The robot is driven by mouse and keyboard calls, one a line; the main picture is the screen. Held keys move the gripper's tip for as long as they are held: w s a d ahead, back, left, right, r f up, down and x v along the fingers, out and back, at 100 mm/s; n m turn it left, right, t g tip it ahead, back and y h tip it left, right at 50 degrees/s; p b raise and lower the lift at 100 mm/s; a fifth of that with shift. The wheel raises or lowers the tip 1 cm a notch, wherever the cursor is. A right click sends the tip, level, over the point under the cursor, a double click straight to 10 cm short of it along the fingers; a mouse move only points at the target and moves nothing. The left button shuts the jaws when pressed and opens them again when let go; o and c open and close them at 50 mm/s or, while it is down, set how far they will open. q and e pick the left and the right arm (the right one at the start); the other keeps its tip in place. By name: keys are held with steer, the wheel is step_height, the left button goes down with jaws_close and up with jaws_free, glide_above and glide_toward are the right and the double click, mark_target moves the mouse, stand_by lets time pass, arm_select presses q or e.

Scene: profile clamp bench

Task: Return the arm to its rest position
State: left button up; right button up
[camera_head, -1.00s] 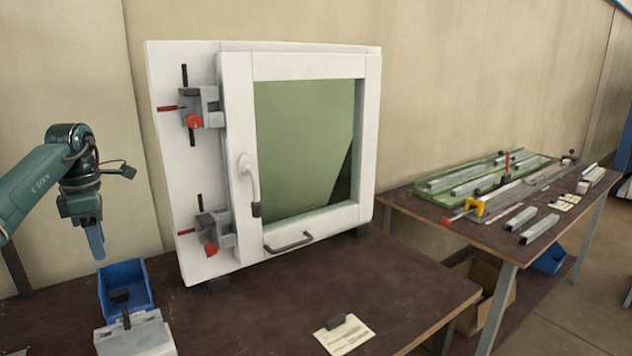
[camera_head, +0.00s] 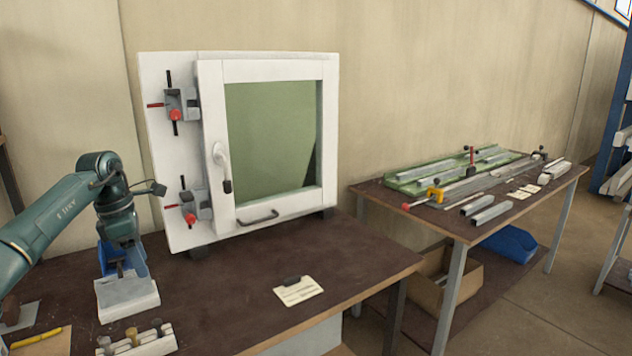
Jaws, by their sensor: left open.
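My left arm comes in from the left edge, green and bent at the elbow. My left gripper (camera_head: 138,264) points down just in front of the blue bin (camera_head: 105,250), over the back of the white block (camera_head: 128,297) on the bench. Its jaws are open, and I see nothing held in them. Whether the fingers touch the block or bin cannot be told. My right gripper is not in view.
A white framed window unit (camera_head: 330,140) with red-handled clamps stands on the dark bench (camera_head: 230,290). A card (camera_head: 298,292) lies in front of it. A second table (camera_head: 375,195) at right holds a green tray (camera_head: 405,185) and metal profiles. The bench middle is mostly clear.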

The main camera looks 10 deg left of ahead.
arm_select(q)
steer(key=w+d+f+h, duration=0.2)
steer(key=d+f+h, duration=0.1)
steer(key=d+f, duration=0.5)
steer(key=s+d+f+n+t+h, duration=0.1)
steer(key=s+d+f+n+h, duration=0.2)
steer(key=d, duration=0.6)
steer(key=s+d+n+t+h, duration=0.2)
steer(key=d+h, duration=0.2)
steer(key=d, duration=0.4)
steer(key=s+d+f+n+t+h, duration=0.1)
steer(key=s+d+f+n+h, duration=0.2)
steer(key=d, duration=0.6)
steer(key=s+a+f+n+t+y, duration=0.2)
steer(key=s+n, duration=0.5)
steer(key=n, duration=0.5)
steer(key=s+a+f+n+t+y+p, duration=0.1)
steer(key=s+a+f+n+y, duration=0.2)
steer(key=n, duration=0.9)
steer(key=s+a+f+n+t+y, duration=0.2)
steer(key=s+f+n+y, duration=0.4)
steer(key=s+n, duration=0.5)
step_height(320, 180, down, 2)
steer(key=shift+s+a+f+n+t+p, duration=0.1)
steer(key=shift+s+a+n+t+p, duration=0.25)
steer(key=shift+s, duration=0.25)
steer(key=shift+d, duration=0.1)
